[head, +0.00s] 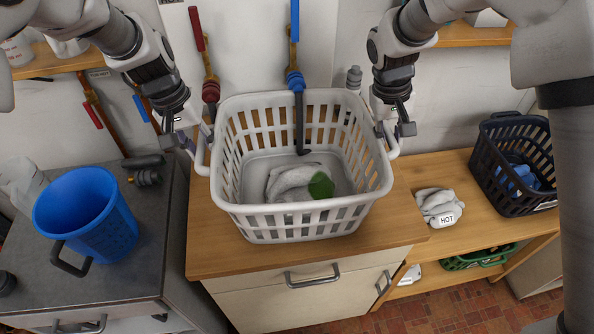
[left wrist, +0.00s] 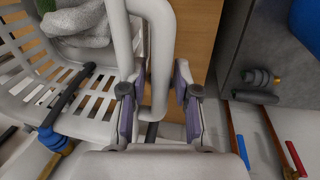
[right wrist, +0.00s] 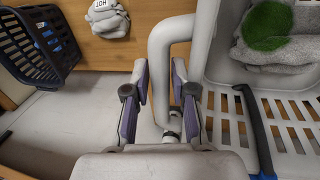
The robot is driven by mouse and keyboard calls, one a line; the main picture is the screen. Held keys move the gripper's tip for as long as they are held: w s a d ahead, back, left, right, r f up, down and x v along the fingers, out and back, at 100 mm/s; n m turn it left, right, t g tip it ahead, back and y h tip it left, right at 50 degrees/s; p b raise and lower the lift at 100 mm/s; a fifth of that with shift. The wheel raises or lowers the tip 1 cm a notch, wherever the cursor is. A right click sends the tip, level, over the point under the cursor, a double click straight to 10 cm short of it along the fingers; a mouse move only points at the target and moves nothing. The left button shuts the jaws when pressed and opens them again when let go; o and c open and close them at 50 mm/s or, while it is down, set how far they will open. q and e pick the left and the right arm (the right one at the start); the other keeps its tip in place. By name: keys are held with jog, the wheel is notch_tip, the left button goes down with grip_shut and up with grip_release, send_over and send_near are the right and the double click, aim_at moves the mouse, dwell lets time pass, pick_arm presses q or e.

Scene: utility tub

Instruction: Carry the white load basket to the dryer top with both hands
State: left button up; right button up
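The white load basket (head: 301,222) stands upright on the wooden counter, with a crumpled grey-white cloth (head: 290,181) and a green piece (head: 321,185) inside. A white bar handle sticks out at each side. My left gripper (head: 183,138) is at the left handle (left wrist: 160,85); its fingers are apart on either side of the bar, with a visible gap. My right gripper (head: 396,131) is at the right handle (right wrist: 160,60); its fingers also stand apart around the bar. Exact contact is hard to tell. The dryer top is not clearly identifiable.
A blue bucket (head: 87,215) stands on the grey top at left. The wooden counter (head: 225,253) continues right to a folded cloth marked HOT (head: 440,207) and a dark basket (head: 515,165). Red and blue taps (head: 294,60) are on the wall behind; a black hose hangs into the basket.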

pick_arm(q)
grip_shut()
pick_arm(e)
grip_shut()
